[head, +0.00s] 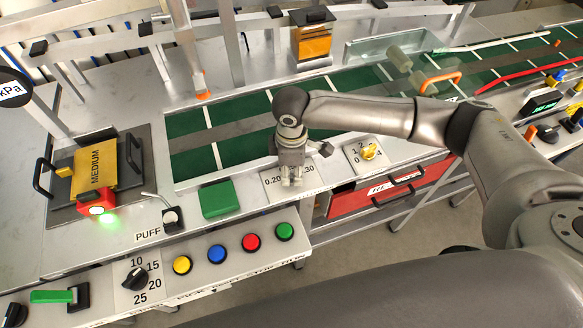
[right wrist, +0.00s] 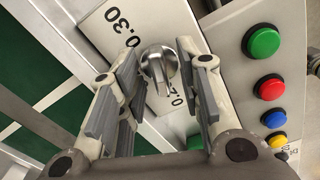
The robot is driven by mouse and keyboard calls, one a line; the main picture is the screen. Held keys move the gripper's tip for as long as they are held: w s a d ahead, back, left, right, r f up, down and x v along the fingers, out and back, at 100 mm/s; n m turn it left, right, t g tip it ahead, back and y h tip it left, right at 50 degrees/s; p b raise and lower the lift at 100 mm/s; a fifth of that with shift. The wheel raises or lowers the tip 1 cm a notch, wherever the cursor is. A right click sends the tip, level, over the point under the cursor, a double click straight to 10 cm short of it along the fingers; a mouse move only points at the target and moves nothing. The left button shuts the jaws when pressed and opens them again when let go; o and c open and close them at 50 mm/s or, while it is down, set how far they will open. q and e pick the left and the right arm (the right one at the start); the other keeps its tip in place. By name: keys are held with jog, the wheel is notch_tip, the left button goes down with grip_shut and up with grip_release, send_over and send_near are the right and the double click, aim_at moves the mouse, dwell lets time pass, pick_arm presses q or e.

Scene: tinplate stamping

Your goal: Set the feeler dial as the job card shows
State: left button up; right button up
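The feeler dial is a silver knob (right wrist: 158,66) on a white plate (head: 270,180) printed 0.20 and 0.30; a middle label is hidden in the head view. My right gripper (head: 291,181) points down over this plate and hides the knob there. In the right wrist view the gripper (right wrist: 161,58) is open, with one finger on each side of the knob; I cannot tell whether they touch it. The knob's pointing direction is unclear. A yellow card marked MEDIUM (head: 97,168) lies on the dark-framed plate at the left. My left gripper is not in view.
A green block (head: 219,199) sits left of the dial plate. A yellow knob (head: 370,151) on a numbered plate is to its right. Coloured push buttons (head: 252,242) line the lower front panel. A green conveyor (head: 235,118) runs behind, with a red drawer (head: 375,192) below.

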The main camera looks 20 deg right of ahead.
grip_shut()
